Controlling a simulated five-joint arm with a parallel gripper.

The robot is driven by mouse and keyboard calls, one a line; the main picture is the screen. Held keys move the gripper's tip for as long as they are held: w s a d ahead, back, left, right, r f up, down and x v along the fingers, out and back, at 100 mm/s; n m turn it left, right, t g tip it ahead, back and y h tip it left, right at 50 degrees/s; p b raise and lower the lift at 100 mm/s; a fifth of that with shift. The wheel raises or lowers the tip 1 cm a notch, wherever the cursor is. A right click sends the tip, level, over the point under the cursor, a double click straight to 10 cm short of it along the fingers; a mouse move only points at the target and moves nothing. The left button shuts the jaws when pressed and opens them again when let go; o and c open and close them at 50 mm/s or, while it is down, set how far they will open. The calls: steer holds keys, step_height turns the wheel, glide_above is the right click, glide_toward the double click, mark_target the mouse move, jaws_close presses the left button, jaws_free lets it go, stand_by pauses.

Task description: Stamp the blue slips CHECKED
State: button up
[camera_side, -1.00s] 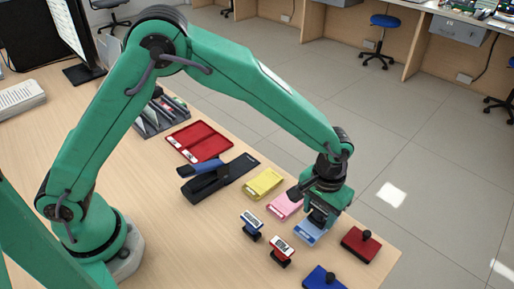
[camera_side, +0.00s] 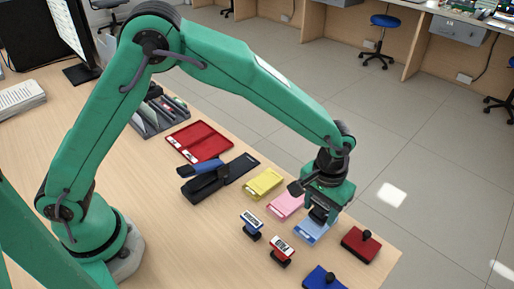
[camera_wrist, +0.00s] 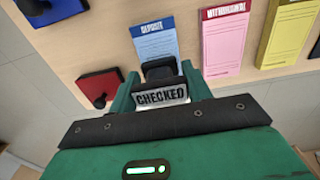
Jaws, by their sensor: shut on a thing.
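My gripper (camera_side: 322,200) is shut on a stamp (camera_wrist: 161,97) whose label reads CHECKED. In the side view the dark stamp (camera_side: 319,214) hangs upright from my gripper over the far part of the blue slips (camera_side: 311,232). It seems a little above them. The wrist view also shows my gripper (camera_wrist: 160,86) with the stamp between its fingers. There the blue slips (camera_wrist: 156,45) show a blue DEPOSIT header, and their near end is hidden behind the stamp. I cannot tell whether a mark is on them.
Pink slips (camera_side: 285,206) and yellow slips (camera_side: 263,183) lie in line to the left. A red pad (camera_side: 358,246) and a blue pad (camera_side: 322,279) lie near the counter edge. A black stapler-like tool (camera_side: 208,185) lies farther left.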

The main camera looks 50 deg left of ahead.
steer(key=shift+r, duration=2.25)
